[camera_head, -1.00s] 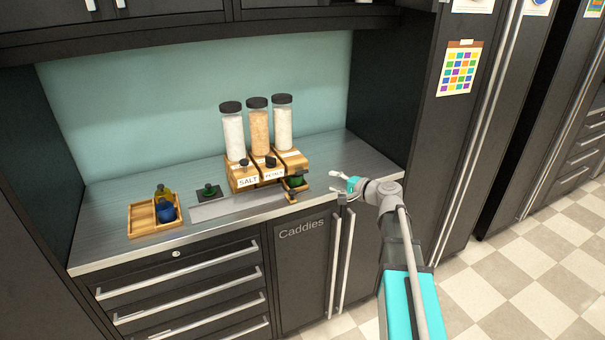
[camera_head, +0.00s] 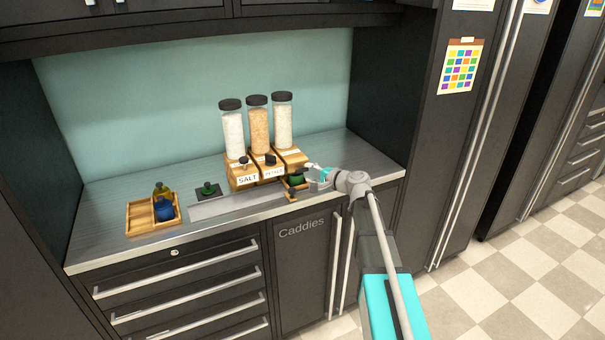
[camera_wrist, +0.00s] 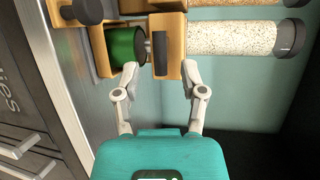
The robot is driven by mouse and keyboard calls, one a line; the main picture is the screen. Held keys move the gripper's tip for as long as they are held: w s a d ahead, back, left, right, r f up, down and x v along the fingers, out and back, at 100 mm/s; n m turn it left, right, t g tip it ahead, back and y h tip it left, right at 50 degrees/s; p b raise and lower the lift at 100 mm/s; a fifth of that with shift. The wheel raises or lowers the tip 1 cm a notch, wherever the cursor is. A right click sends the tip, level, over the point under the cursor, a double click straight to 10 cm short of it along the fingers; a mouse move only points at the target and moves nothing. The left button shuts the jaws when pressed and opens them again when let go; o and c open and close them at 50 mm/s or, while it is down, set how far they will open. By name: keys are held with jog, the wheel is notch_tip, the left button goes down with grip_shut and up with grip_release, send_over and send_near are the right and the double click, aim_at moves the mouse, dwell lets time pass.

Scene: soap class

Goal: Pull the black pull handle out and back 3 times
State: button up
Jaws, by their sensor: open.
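The black pull handle (camera_wrist: 159,54) shows in the wrist view as a dark bar on a thin metal rod, in front of the right-hand dispenser's wooden block (camera_wrist: 169,36). In the head view I cannot make it out beside my gripper (camera_head: 312,172). My gripper (camera_wrist: 159,71) is open, with one fingertip on each side of the handle's line in the wrist view. The handle lies between and slightly beyond the tips; I see no grip on it. A green cup (camera_wrist: 123,44) sits in a wooden holder below the handle.
Two other dispensers, labelled SALT (camera_head: 247,181) and PETALS (camera_head: 274,171), stand to the left with dark knobs. A wooden tray (camera_head: 139,218) with bottles is farther left. The counter's right side (camera_head: 365,160) is clear.

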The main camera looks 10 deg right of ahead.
aim_at(304, 171)
jog(key=shift+x, duration=1.85)
jog(key=shift+c, duration=0.3)
